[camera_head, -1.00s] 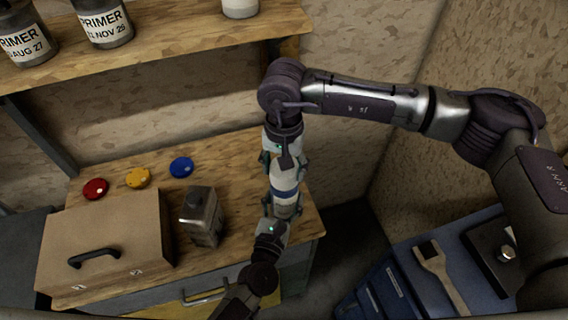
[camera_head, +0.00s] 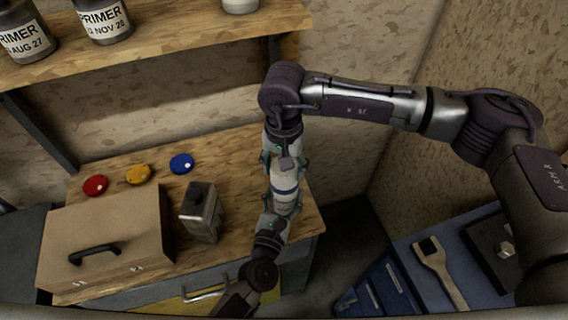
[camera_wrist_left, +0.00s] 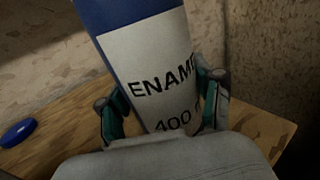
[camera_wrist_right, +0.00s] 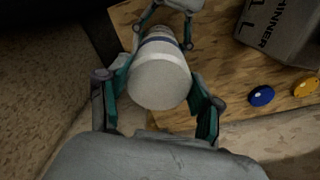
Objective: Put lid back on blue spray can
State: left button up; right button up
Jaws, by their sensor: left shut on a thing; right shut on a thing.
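The blue spray can (camera_head: 286,201) is held up in front of the bench, near its right end. The left wrist view shows its blue body and white ENAMEL label (camera_wrist_left: 148,75). My left gripper (camera_wrist_left: 160,103) is shut on the can's lower body from below. A whitish round lid (camera_wrist_right: 158,84) is between the fingers of my right gripper (camera_head: 282,162), which is shut on it from above. The lid lines up with the can's top, above the blue band. I cannot tell whether it is fully seated.
Red (camera_head: 96,185), yellow (camera_head: 138,174) and blue (camera_head: 182,163) discs lie on the bench (camera_head: 235,165). A brown case (camera_head: 110,235) and a grey thinner can (camera_head: 201,215) stand there. A shelf (camera_head: 190,40) with primer jars is above. A brush (camera_head: 440,270) lies on a blue surface at right.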

jog(key=o, duration=0.8)
jog(key=shift+o, duration=0.2)
notch_tip(320, 180, up, 12)
pick_arm(q)
jog(key=o, duration=1.8)
jog(key=shift+c, duration=0.2)
jog(key=shift+s, duration=0.1)
